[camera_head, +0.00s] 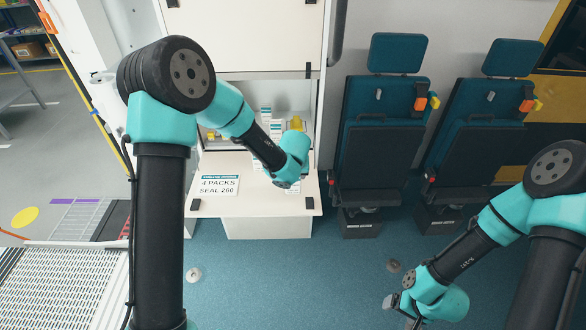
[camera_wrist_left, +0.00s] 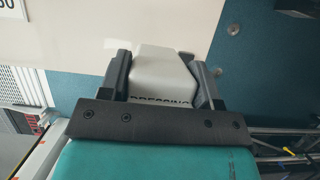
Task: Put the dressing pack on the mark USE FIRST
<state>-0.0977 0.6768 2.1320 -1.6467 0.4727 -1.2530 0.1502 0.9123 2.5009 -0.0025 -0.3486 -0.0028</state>
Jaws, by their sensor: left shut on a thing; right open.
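The dressing pack (camera_wrist_left: 162,72) is a pale block with the print DRESSING partly hidden in the left wrist view. My left gripper (camera_wrist_left: 158,85) is shut on it, with a dark finger on each side. In the head view my left wrist is over the right part of the white counter (camera_head: 208,208), and its fingers and the pack are hidden. My right gripper (camera_head: 398,312) is open at the bottom, over the blue floor, far from the pack. I cannot make out a mark reading USE FIRST in either view.
A white card (camera_head: 219,186) reading PACKS and SEAL 260 lies on the counter's left. Small boxes (camera_head: 266,115) and yellow items (camera_head: 297,123) stand in the recess behind. Two teal seats (camera_head: 380,140) (camera_head: 480,140) stand to the right. Floor in front is mostly clear.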

